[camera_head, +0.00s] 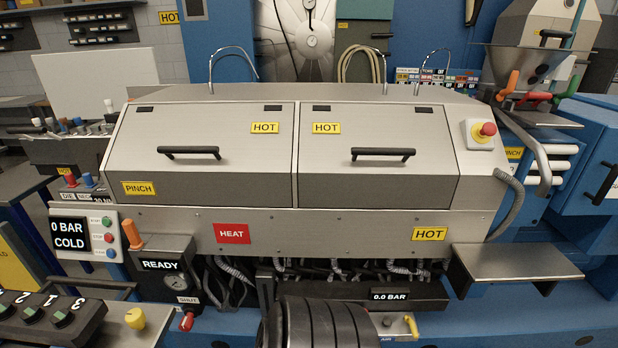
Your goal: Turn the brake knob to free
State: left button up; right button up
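No label reading brake or free is legible, so I cannot tell which knob is the brake knob. A yellow knob (135,318) sits on a grey surface at the lower left; its marking is not visible. A red knob (187,321) sits below a label reading SHUT on the black READY box (162,268). A yellow handle (411,326) is at the lower middle, near a label reading AIR.
A large grey machine with two closed lids (205,130) fills the middle, with HOT and PINCH labels. A black numbered switch box (48,320) is at the lower left, and a grey shelf (515,262) juts out right.

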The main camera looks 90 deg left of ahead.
aim_at(136, 319)
jog(key=i+l+u, duration=0.1)
jog(key=u, duration=1.2)
jog(key=k+l, duration=0.05)
